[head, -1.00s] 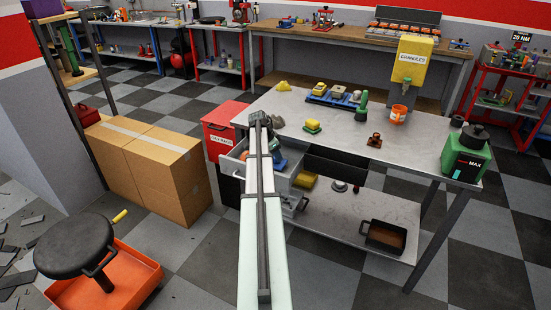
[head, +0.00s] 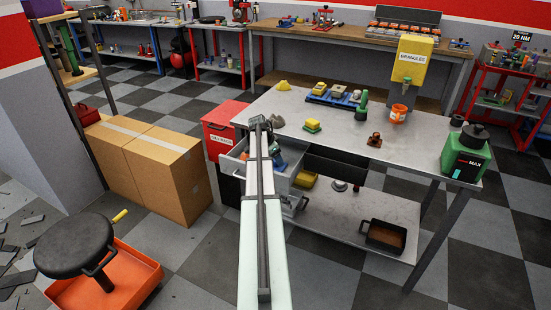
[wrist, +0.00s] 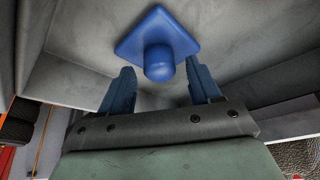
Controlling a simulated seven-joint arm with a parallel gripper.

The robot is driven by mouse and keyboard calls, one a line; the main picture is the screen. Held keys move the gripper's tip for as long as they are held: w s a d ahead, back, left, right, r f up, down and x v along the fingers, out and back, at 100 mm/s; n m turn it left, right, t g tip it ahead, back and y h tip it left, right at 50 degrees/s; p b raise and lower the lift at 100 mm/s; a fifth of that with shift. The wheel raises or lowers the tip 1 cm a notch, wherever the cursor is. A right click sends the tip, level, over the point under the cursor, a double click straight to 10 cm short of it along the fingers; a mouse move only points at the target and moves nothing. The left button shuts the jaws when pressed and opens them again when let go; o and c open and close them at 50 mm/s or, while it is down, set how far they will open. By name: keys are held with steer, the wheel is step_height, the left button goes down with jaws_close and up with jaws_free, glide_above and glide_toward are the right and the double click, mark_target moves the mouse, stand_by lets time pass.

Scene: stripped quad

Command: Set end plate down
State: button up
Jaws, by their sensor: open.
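A blue square plate with a round knob (wrist: 160,52), which looks like the end plate, lies in a grey-walled space that appears to be the open drawer (head: 300,181). Its knob faces the wrist camera. My gripper (wrist: 162,85) is open, with its two blue fingers apart on either side below the knob. No finger visibly touches the plate. In the head view, my arm reaches to the drawer beside the workbench and hides part of it. A blue shape shows inside the drawer there, but I cannot tell whether it is plate or finger.
A red cabinet (head: 222,130) and cardboard boxes (head: 165,185) stand left.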

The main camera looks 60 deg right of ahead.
steer(key=v, duration=1.2)
steer(key=shift+r, duration=0.1)
stand_by(0.7)
steer(key=shift+c, duration=0.3)
